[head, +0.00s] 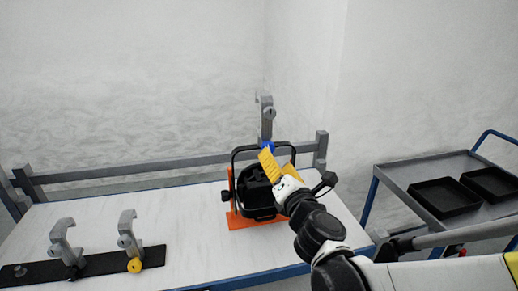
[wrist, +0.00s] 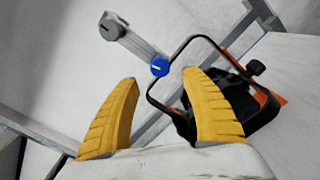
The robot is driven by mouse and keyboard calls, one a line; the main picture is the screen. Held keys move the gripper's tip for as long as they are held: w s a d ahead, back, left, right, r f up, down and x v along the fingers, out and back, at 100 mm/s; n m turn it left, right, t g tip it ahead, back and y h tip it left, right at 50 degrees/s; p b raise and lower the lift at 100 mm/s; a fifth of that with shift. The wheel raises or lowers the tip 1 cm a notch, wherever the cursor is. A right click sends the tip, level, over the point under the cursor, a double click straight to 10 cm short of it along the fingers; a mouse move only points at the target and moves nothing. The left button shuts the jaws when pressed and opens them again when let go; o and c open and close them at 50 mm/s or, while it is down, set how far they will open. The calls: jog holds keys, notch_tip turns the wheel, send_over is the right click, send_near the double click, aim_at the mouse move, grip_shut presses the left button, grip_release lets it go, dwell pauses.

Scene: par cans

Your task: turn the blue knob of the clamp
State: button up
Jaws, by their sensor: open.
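The blue knob (head: 269,146) is at the lower end of a grey hook clamp (head: 266,113) that stands up at the back rail. In the head view my gripper (head: 277,161) is just in front of and below the knob and partly covers it. In the wrist view the blue knob (wrist: 160,67) shows clearly, with a pale slot line, beyond the fingertips and between them. The grey clamp (wrist: 125,34) runs from it to the upper left. My yellow fingers (wrist: 158,82) are spread apart, with nothing between them and apart from the knob.
A black par can (head: 256,190) with a black yoke stands on an orange plate (head: 250,221) right by my gripper. Two more grey clamps, one with a yellow knob (head: 134,265), stand on a black strip at the left. A cart with black trays (head: 444,197) is at the right.

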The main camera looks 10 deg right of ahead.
jog(key=s, duration=0.3)
jog(key=shift+s, duration=0.35)
jog(key=s+a+n+g+y, duration=0.25)
jog(key=a+n, duration=0.25)
jog(key=n, duration=0.7)
jog(key=s+a+n+g+y, duration=0.1)
jog(key=s+a+n+y, duration=0.25)
jog(key=n, duration=0.95)
jog(key=s+d+f+n+g+h, duration=0.3)
jog(key=s+d+f+n, duration=0.1)
jog(key=n, duration=0.5)
jog(key=s+d+f+n+g+h, duration=0.3)
jog(key=s+f+n, duration=0.4)
jog(key=n, duration=0.3)
jog(key=shift+s+d+g, duration=0.4)
jog(key=shift+d+g, duration=0.35)
jog(key=shift+d, duration=0.05)
